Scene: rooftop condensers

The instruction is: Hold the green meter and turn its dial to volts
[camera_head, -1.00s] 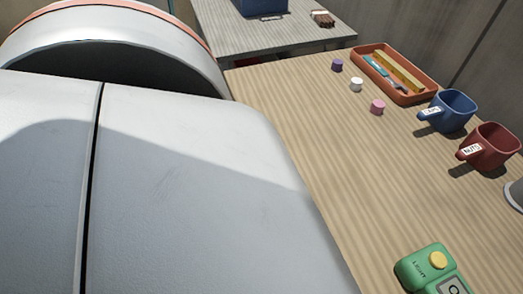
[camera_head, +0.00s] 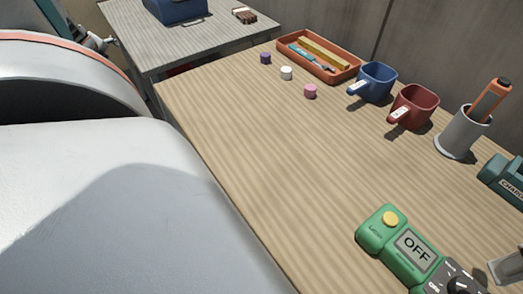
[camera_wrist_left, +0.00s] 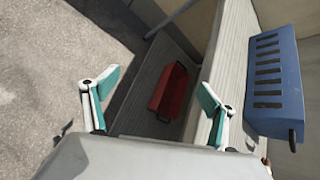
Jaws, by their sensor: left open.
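The green meter (camera_head: 374,231) lies on the wooden table near the lower right of the head view. It has a yellow button, and its display reads OFF. Its black dial (camera_head: 459,284) is partly cut off by the bottom edge of the frame. In the left wrist view my left gripper (camera_wrist_left: 158,100) is open and empty, with its two teal fingers apart. It is far from the meter, facing the floor and a grey bench. My right gripper is not in view.
On the wooden table (camera_head: 265,170) stand an orange tray (camera_head: 350,75), a blue mug (camera_head: 376,82), a red mug (camera_head: 416,106), a grey pen cup (camera_head: 458,135) and a teal charger (camera_head: 505,178). Small caps lie near the tray. A red box (camera_wrist_left: 169,91) shows in the wrist view.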

